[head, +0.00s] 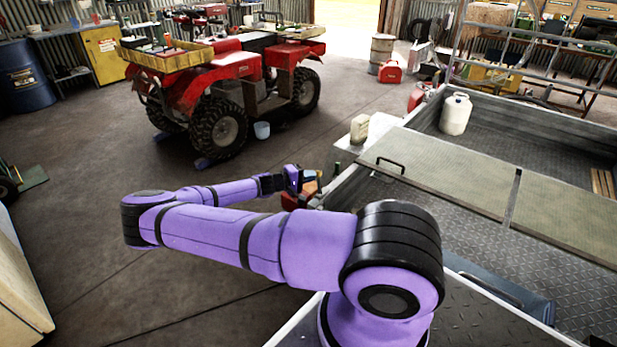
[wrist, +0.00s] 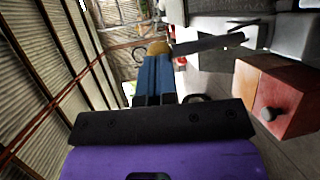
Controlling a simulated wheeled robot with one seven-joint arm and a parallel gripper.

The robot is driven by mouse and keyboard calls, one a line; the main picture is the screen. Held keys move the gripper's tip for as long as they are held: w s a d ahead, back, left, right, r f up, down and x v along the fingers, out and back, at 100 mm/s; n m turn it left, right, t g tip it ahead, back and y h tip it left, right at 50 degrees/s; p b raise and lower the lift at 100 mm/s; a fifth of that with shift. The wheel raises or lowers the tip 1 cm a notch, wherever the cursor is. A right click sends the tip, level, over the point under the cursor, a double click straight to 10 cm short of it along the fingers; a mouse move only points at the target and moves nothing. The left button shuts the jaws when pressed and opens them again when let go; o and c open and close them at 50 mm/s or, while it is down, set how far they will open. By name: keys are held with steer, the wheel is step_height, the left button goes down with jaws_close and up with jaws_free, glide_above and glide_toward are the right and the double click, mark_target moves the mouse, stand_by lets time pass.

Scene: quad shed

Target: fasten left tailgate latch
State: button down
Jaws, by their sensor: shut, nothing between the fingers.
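My gripper (head: 306,181) is at the end of the purple arm, beside the left edge of the grey trailer (head: 345,187). In the wrist view its blue fingers (wrist: 154,78) are together, with nothing between them. A dull yellow piece (wrist: 158,47) shows at the fingertips; I cannot tell whether it belongs to the fingers. A dark flat bar (wrist: 208,44) lies just beyond and right of the tips, against grey metal. I cannot tell whether this bar is the left tailgate latch, or whether the fingers touch it. The latch is not clear in the head view.
A red box with a dark knob (wrist: 275,95) is close on the right in the wrist view. A mesh panel (head: 450,175) with a black handle spans the trailer. A white gas bottle (head: 455,114) stands in it. A red quad (head: 225,85) is at the back left. Floor left is mostly clear.

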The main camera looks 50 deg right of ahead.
steer(key=shift+d+r, duration=0.1)
steer(key=d+f+n+y, duration=0.1)
steer(key=d+y, duration=0.3)
steer(key=y, duration=0.1)
steer(key=d+f+n+y, duration=0.1)
steer(key=d+f+y, duration=0.1)
steer(key=d+y, duration=0.3)
steer(key=w+d+f+n+y, duration=0.1)
steer(key=d+y, duration=0.4)
steer(key=shift+f+n, duration=0.15)
steer(key=shift+n, duration=0.25)
steer(key=shift+d+f, duration=0.35)
steer(key=shift+f, duration=0.2)
steer(key=shift+f, duration=0.15)
stand_by(0.4)
